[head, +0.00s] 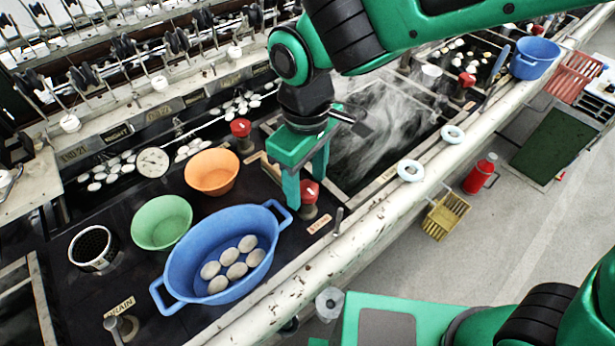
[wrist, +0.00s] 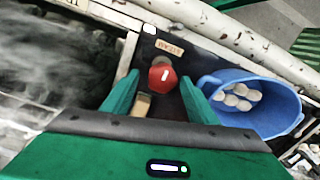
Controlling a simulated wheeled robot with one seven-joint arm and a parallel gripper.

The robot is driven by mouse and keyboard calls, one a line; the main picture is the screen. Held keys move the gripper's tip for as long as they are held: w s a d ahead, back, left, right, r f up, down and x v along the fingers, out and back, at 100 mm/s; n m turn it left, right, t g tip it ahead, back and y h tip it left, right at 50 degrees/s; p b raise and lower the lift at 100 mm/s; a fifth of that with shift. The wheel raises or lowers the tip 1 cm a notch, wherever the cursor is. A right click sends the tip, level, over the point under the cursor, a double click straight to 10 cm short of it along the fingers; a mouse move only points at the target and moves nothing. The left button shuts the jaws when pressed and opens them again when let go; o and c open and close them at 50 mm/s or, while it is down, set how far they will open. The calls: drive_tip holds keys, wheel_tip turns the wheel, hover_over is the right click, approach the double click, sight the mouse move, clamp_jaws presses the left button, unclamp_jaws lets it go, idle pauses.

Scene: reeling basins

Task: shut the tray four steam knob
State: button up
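A red steam knob (head: 309,188) stands on the dark deck at the near left corner of a steaming basin (head: 385,125); a small label (head: 320,224) lies in front of it. In the wrist view the knob (wrist: 162,75) has a white mark on top and shows between my fingers. My gripper (head: 306,192) points down over the knob with its fingers open, one on either side. The wrist view shows the gripper (wrist: 160,98) with gaps beside the knob; whether a finger touches it I cannot tell. Steam blurs the basin.
A blue tub (head: 217,262) with several cocoons sits close left of the knob, with green (head: 162,222) and orange (head: 211,171) bowls behind. Another red knob (head: 240,128) stands further back. A thick white pipe (head: 350,230) runs along the front edge.

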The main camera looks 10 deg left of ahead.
sight(307, 186)
wheel_tip(307, 186, up, 11)
idle(0.7)
